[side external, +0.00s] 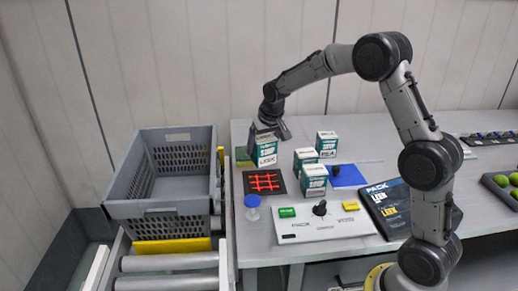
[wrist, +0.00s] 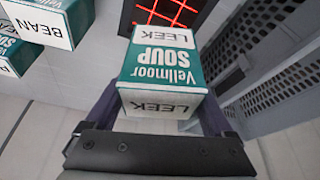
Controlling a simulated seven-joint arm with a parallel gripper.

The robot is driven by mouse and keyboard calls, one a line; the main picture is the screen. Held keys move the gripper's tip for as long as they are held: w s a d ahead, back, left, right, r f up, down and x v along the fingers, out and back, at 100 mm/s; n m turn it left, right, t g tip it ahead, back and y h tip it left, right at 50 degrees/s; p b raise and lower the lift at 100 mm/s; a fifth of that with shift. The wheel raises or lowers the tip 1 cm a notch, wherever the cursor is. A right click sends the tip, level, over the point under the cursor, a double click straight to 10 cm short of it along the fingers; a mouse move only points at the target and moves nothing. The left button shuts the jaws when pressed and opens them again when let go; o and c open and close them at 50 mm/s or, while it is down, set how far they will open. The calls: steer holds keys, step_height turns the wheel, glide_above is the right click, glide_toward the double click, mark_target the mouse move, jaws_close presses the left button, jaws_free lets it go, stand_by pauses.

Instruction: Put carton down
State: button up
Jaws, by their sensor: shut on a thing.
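A white and teal soup carton marked LEEK (side external: 266,156) is held in my gripper (side external: 266,133), at the back left of the table. It fills the middle of the wrist view (wrist: 157,70), with the fingers of my gripper (wrist: 157,112) on its two sides. The carton looks upright. A green mat (side external: 242,154) shows beside and behind it; I cannot tell whether the carton touches the mat or table. In front of it lies a black mat with a red grid (side external: 252,190).
Several other soup cartons stand to the right, one at the back (side external: 327,143), near a blue mat (side external: 350,177). A grey crate (side external: 131,208) stands left of the table.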

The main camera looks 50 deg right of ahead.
steer(key=shift+r, duration=0.1)
steer(key=r, duration=0.5)
steer(key=shift+w+r, duration=0.15)
steer(key=shift+w, duration=0.05)
steer(key=w+a+m+h, duration=0.1)
steer(key=w+a+m, duration=0.3)
steer(key=w+a, duration=1.25)
steer(key=shift+g, duration=0.4)
steer(key=f, duration=1.6)
steer(key=a+f, duration=0.1)
steer(key=f, duration=0.7)
steer(key=shift+s+f, duration=0.15)
steer(key=shift+s, duration=0.1)
steer(key=shift+f, duration=0.1)
steer(key=o, duration=1.4)
steer(key=shift+f, duration=0.1)
